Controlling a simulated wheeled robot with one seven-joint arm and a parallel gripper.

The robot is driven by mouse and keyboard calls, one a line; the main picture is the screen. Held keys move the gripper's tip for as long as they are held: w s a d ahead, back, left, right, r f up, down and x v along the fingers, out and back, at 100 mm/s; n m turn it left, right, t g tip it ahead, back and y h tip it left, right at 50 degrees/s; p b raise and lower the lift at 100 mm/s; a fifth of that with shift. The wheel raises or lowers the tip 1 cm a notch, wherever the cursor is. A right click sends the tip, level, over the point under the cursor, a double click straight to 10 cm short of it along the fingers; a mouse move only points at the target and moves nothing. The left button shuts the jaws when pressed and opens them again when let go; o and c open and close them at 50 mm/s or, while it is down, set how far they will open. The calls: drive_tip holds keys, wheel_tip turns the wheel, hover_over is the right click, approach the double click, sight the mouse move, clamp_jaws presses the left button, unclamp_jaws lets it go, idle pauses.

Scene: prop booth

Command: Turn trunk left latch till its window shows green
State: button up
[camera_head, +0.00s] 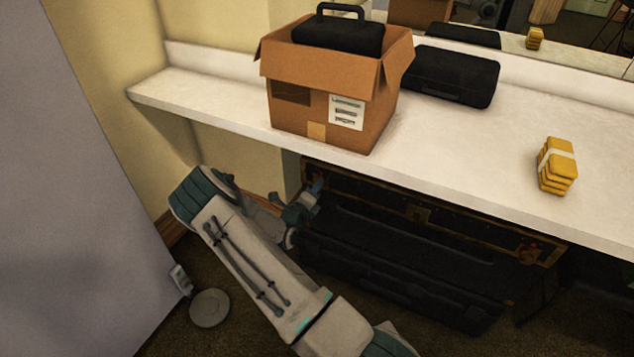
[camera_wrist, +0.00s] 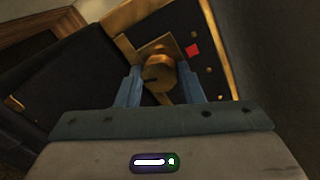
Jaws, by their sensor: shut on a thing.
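The black trunk (camera_head: 400,262) with brass edging stands on the floor under the white counter. In the wrist view its left latch, a round brass knob (camera_wrist: 160,75) on a brass plate, sits between my fingers. A small window (camera_wrist: 193,50) beside the latch shows red. My gripper (camera_wrist: 162,88) is shut on the latch knob, one blue-grey finger on each side. In the head view my gripper (camera_head: 316,190) is at the trunk's upper left, and the left latch is hidden there behind it.
The counter (camera_head: 450,160) overhangs the trunk closely. On it stand an open cardboard box (camera_head: 300,112) holding a black case (camera_head: 335,35), another black case (camera_head: 455,77) and a yellow stack (camera_head: 556,166). A grey panel (camera_head: 70,200) stands at left. A round disc (camera_head: 209,308) lies on the floor.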

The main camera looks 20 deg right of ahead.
drive_tip(key=shift+w+a+n+p, duration=0.1)
drive_tip(key=shift+a+n+p, duration=0.15)
drive_tip(key=shift+n+p, duration=0.6)
drive_tip(key=shift+n, duration=0.25)
drive_tip(key=o, duration=1)
drive_tip(key=shift+a, duration=0.1)
drive_tip(key=shift+d, duration=0.2)
drive_tip(key=p+v, duration=0.1)
drive_tip(key=v, duration=1.3)
